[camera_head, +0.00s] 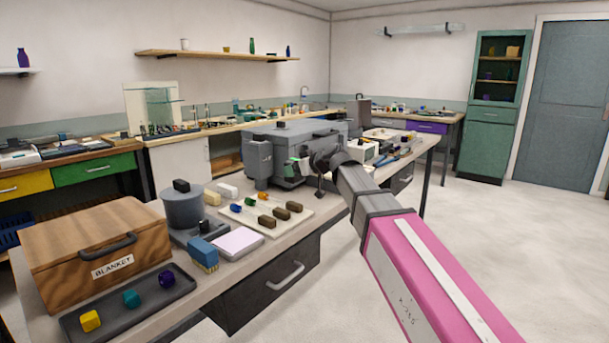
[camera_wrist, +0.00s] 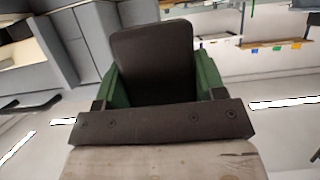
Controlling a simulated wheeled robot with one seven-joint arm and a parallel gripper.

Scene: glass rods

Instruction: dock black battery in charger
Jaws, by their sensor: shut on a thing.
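In the wrist view, a black block with rounded corners (camera_wrist: 152,62), which I take to be the black battery, sits between the two green fingers of my gripper (camera_wrist: 153,78). The fingers are shut on its sides. In the head view, my gripper (camera_head: 302,168) is at the end of the outstretched arm, in front of the large grey machine on the bench; the battery cannot be made out there. I cannot tell for certain which item is the charger. A low dark grey unit with a black piece on it (camera_head: 203,227) stands by the grey tub.
A pale board (camera_head: 262,226) with several small blocks lies on the near bench (camera_head: 262,258). A wooden box (camera_head: 85,243), a grey tub (camera_head: 182,211) and a dark tray (camera_head: 135,310) crowd its left. The grey machine (camera_head: 296,139) blocks the middle. Open floor lies right.

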